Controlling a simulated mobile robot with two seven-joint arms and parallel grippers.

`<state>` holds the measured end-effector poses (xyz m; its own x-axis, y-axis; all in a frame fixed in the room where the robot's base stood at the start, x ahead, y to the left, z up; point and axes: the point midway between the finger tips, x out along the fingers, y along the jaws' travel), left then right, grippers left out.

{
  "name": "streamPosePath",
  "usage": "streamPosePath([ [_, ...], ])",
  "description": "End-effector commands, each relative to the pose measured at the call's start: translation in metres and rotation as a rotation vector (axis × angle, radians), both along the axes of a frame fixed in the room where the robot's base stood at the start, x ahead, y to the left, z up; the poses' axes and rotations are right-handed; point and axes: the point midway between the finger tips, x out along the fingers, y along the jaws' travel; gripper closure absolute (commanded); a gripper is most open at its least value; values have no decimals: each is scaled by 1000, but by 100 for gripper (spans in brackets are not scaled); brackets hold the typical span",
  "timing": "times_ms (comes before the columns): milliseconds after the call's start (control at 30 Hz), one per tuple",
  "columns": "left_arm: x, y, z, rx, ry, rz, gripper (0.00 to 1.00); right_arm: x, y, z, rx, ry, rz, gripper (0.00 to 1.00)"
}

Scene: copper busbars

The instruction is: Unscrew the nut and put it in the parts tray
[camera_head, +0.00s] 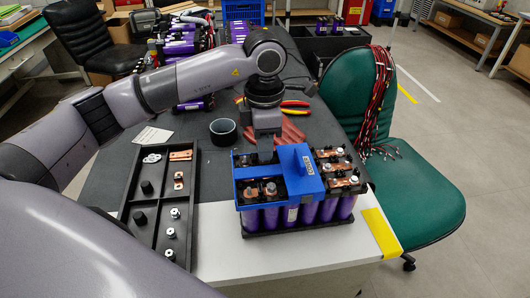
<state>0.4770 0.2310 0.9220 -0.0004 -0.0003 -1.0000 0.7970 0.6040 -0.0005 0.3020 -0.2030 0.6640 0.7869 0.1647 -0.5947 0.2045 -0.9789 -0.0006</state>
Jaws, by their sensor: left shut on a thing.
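The battery pack (292,214) has purple cells, a blue cover (297,168) and copper busbars (335,165) on top. It stands at the front of the table. My left gripper (266,150) points down at the pack's back left part, beside the blue cover. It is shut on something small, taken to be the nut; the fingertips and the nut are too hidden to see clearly. The black parts tray (154,236) lies left of the pack, with nuts, washers, copper pieces and black caps in its compartments. My right gripper is not in view.
Pliers (294,107) and red strips (292,132) lie behind the pack. More purple cells (181,42) stand at the back. A green chair (420,185) with red cables stands at the right. White tabletop between tray and pack is clear.

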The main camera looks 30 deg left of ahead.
Motion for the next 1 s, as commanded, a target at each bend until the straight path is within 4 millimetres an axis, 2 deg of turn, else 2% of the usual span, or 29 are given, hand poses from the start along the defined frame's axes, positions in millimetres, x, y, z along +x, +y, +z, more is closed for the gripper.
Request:
streamPosePath([
  [267,0,0,2,1,-2,249,100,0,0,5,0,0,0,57],
  [367,0,0,1,1,-2,255,100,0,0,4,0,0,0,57],
  [667,0,0,1,1,-1,505,100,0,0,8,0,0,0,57],
  [1000,0,0,0,1,-1,537,100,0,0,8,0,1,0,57],
])
